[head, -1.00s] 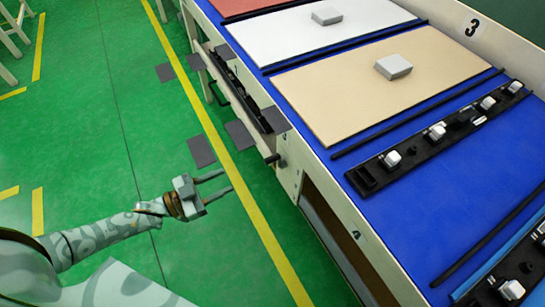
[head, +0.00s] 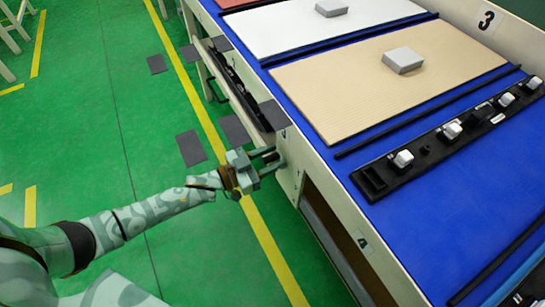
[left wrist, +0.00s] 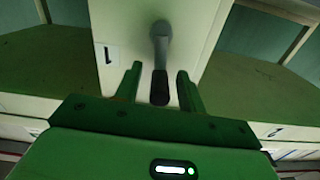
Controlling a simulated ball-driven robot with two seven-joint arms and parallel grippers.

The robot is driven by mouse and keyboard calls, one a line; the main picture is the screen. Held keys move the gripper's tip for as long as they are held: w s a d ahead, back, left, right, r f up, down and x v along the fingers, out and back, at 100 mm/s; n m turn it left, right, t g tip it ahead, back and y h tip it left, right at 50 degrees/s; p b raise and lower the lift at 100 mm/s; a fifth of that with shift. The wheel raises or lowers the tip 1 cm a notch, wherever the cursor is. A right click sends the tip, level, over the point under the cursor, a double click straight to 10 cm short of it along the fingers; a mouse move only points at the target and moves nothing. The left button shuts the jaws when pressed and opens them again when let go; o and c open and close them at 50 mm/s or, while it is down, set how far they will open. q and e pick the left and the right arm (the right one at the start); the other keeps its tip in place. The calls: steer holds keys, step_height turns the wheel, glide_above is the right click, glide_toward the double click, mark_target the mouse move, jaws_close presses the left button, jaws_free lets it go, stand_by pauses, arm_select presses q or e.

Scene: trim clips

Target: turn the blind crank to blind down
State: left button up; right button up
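The blind crank (left wrist: 161,45) shows in the left wrist view as a grey arm on a pale post, with a dark handle (left wrist: 159,88) pointing toward me. My left gripper (left wrist: 160,72) is open, with one finger on each side of the handle and visible gaps between. In the head view my left gripper (head: 276,160) is at the side of the workbench, fingers pointing at its pale end panel. There the fingers largely hide the crank. My right gripper is not in view. No blind can be made out clearly.
The long workbench (head: 440,235) has a blue top with a beige board (head: 345,95), a white board (head: 300,38) and a black clip strip (head: 425,160). Dark mats (head: 191,148) lie on the green floor beside it.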

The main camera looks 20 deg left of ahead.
arm_select(q)
steer(key=shift+w+d, duration=0.1)
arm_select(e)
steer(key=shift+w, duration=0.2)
arm_select(q)
jaws_close()
steer(key=shift+d+r+m+p, duration=0.1)
steer(key=shift+r+m+p, duration=0.1)
steer(key=shift+m+p, duration=0.2)
steer(key=shift+s+d+m, duration=0.15)
steer(key=shift+s+m, duration=0.05)
steer(key=shift+m, duration=0.2)
steer(key=shift+f, duration=0.1)
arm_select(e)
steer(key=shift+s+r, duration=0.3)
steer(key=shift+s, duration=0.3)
arm_select(q)
jaws_free()
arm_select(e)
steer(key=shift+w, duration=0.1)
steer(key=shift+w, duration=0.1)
